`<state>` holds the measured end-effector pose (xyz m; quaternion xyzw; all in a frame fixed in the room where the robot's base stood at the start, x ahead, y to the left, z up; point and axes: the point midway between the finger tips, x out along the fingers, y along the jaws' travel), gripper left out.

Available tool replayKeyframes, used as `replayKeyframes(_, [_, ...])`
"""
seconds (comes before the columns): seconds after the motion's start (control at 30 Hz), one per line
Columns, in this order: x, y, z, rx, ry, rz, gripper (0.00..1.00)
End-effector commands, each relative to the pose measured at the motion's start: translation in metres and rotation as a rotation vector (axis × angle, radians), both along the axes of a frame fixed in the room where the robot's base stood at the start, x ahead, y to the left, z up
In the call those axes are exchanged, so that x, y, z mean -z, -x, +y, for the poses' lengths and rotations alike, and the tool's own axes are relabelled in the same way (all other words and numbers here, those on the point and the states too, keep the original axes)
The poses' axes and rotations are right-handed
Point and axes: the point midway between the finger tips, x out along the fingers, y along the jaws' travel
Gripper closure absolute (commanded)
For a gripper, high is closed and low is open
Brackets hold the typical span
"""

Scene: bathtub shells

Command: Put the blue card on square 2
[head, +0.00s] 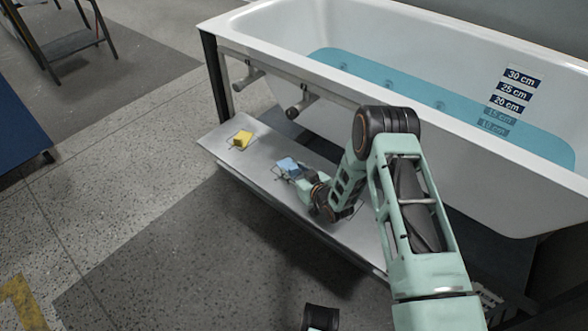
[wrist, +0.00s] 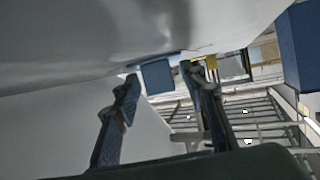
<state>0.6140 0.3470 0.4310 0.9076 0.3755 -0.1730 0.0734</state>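The blue card (head: 287,164) is on the grey bench (head: 218,142) in front of the bathtub, beside the end of my arm. My gripper (head: 295,172) is low over the bench, close to the card. In the wrist view, my gripper's two fingers (wrist: 160,78) stand apart, and the blue card (wrist: 158,75) shows between and beyond their tips. I see a gap at the left finger; contact at the right is unclear. Dark square outlines are on the bench around the yellow card and near the blue card; no number is readable. My wrist hides part of the bench.
A yellow card (head: 242,138) sits on an outlined square at the bench's left end. The white bathtub (head: 300,75) with blue water rises behind the bench. Valve-like fittings (head: 300,104) jut out over it. Open floor lies in front.

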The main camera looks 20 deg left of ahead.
Motion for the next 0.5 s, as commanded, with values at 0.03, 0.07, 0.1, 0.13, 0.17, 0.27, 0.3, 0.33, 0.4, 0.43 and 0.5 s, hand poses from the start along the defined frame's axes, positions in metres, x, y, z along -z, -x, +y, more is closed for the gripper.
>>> replayKeyframes(0.03, [0.010, 0.001, -0.002, -0.001, 0.009, 0.001, 0.61])
replayKeyframes(0.07, [0.008, 0.001, -0.001, -0.001, 0.009, 0.001, 0.61])
replayKeyframes(0.1, [0.006, 0.001, -0.001, -0.001, 0.008, 0.000, 0.61])
replayKeyframes(0.13, [0.004, 0.001, -0.001, -0.001, 0.009, -0.001, 0.61])
replayKeyframes(0.17, [0.002, 0.001, -0.001, -0.001, 0.009, -0.001, 0.61])
replayKeyframes(0.27, [-0.009, 0.002, -0.002, 0.000, 0.009, 0.000, 0.61])
replayKeyframes(0.3, [-0.009, 0.008, -0.010, 0.002, 0.009, 0.004, 0.61])
replayKeyframes(0.33, [-0.012, 0.013, -0.014, 0.002, 0.009, 0.005, 0.61])
replayKeyframes(0.4, [-0.019, 0.023, -0.025, 0.003, 0.007, 0.006, 0.61])
replayKeyframes(0.43, [-0.022, 0.028, -0.030, 0.003, 0.007, 0.006, 0.61])
replayKeyframes(0.5, [-0.029, 0.039, -0.040, 0.003, 0.005, 0.005, 0.61])
